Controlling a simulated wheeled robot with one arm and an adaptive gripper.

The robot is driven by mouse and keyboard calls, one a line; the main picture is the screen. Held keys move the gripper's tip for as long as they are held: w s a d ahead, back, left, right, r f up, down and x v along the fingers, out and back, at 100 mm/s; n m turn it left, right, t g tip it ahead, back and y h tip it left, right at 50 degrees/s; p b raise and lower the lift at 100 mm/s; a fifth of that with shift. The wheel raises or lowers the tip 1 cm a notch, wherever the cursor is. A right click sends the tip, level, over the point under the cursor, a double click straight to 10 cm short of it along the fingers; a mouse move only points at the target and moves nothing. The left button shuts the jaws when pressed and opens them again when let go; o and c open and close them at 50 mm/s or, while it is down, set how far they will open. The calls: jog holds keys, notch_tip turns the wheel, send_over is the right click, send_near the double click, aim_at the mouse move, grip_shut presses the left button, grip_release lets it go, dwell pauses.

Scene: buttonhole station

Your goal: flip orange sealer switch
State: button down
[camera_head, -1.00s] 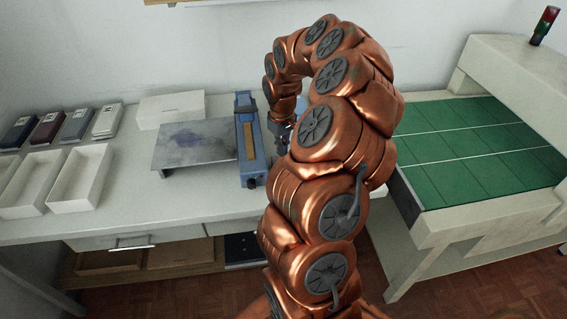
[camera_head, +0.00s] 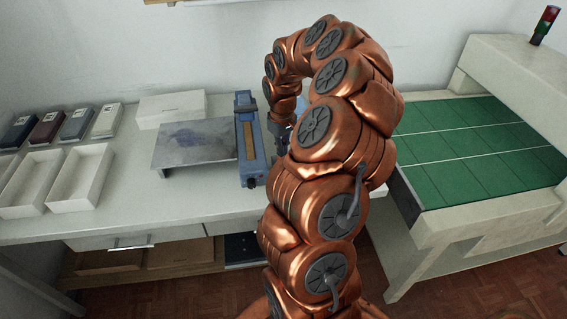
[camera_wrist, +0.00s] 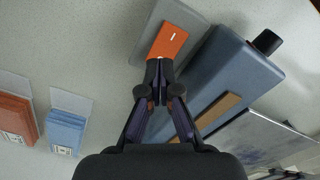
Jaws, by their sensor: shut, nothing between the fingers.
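The orange switch (camera_wrist: 168,41) sits on a grey base plate beside the blue sealer in the wrist view. It bears a small white mark. My gripper (camera_wrist: 159,72) is shut and empty, its fingertips at the near edge of the orange switch. I cannot tell whether they touch it. The blue sealer (camera_wrist: 232,75) lies to the right, with a tan strip on it and a black knob at its end. In the head view the sealer (camera_head: 246,112) stands left of my arm, which hides the orange switch and most of my gripper.
A metal plate (camera_head: 195,143) adjoins the sealer. White trays (camera_head: 80,180), a white box (camera_head: 172,108) and several slim cases stand left on the table. Orange (camera_wrist: 16,120) and blue (camera_wrist: 67,130) packs lie left in the wrist view. A green-topped machine (camera_head: 470,145) stands right.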

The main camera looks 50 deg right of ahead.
jog(key=shift+f+b, duration=0.6)
jog(key=shift+f, duration=0.35)
dwell(0.6)
jog(key=shift+r+p, duration=0.6)
jog(key=shift+r, duration=2.9)
